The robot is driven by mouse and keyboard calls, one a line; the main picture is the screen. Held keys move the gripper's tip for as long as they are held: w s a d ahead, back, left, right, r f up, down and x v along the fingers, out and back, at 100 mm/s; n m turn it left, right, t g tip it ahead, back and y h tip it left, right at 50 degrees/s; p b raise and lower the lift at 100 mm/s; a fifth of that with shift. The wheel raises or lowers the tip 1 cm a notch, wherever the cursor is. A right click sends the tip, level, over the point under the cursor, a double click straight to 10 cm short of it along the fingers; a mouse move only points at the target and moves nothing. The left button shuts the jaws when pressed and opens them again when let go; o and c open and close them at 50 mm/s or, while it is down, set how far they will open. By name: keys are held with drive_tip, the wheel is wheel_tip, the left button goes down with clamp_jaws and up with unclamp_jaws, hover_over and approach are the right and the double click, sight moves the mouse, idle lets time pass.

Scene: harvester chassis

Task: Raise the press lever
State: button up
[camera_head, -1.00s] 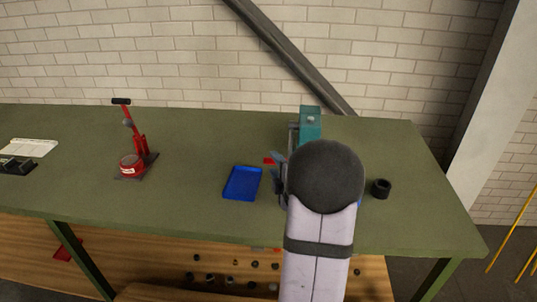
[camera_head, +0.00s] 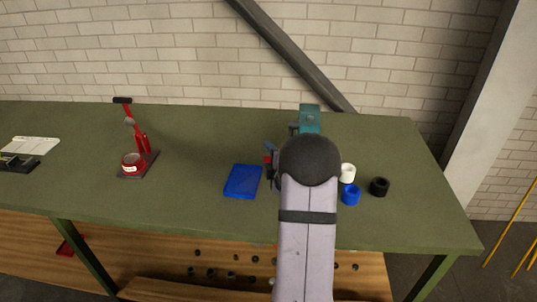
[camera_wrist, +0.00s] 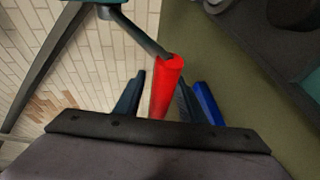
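The teal press (camera_head: 310,118) stands at the back right of the bench, its lower part hidden behind my arm. Its lever shows in the wrist view as a dark rod (camera_wrist: 137,33) ending in a red handle (camera_wrist: 166,85). My gripper (camera_wrist: 160,85) has one finger on each side of the red handle. A narrow gap shows between the left finger and the handle, so the fingers look open; contact on the right side is unclear. In the head view my gripper (camera_head: 269,158) is mostly hidden by my wrist, with a bit of red beside it.
A blue tray (camera_head: 243,182) lies left of my gripper. White (camera_head: 347,172), blue (camera_head: 351,194) and black (camera_head: 379,186) rings sit right of my arm. A red hand press (camera_head: 136,150) stands further left. Bench between it and the tray is clear.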

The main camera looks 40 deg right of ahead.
clamp_jaws()
drive_tip(key=shift+r, duration=0.15)
wheel_tip(320, 180, up, 9)
drive_tip(key=a+m+g+y+p, duration=0.1)
drive_tip(key=g+y+p, duration=0.1)
drive_tip(key=p, duration=1.1)
drive_tip(key=shift+s+r+g+p, duration=0.2)
drive_tip(key=shift+s+g+p, duration=0.25)
drive_tip(key=shift+g, duration=0.25)
